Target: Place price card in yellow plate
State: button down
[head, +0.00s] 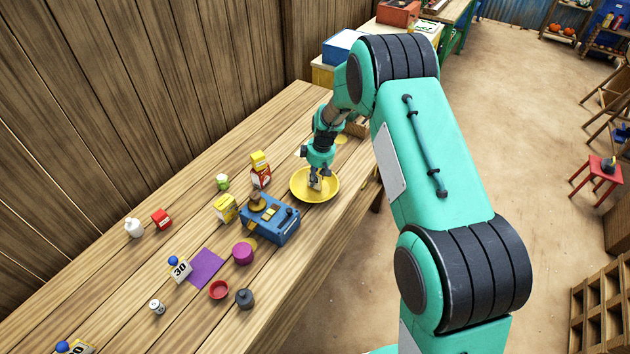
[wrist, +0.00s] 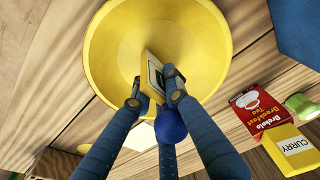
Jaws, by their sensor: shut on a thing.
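The yellow plate (head: 330,194) lies on the wooden table near its right edge, and it fills the top middle of the wrist view (wrist: 104,58). My gripper (head: 316,180) is over the plate with its fingers pointing down. In the wrist view my gripper (wrist: 154,97) is shut on the price card (wrist: 150,68), which has a yellow edge and a dark and white face. A blue ball (wrist: 171,124) shows beside the card between the fingers. The card is over the plate's inside; I cannot tell whether it touches the plate. The fingers hide part of the card.
A blue scale (head: 283,230) stands close to the plate. A red tea box (head: 260,178) and a yellow curry box (head: 224,209) are nearby. Another card marked 30 (head: 180,270) stands by a purple mat (head: 205,267). Several small jars and dishes fill the table's near part.

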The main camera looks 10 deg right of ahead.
jog(key=shift+f, duration=0.2)
jog(key=c, duration=1.7)
grip_release()
jog(key=shift+r, duration=0.1)
jog(key=r, duration=0.4)
jog(key=d+r+p, duration=0.1)
jog(key=r, duration=0.3)
jog(key=s+r, duration=0.1)
jog(key=r, duration=0.3)
jog(key=shift+s+d+p, duration=0.1)
jog(key=shift+d+p, duration=0.05)
jog(key=shift+p, duration=0.15)
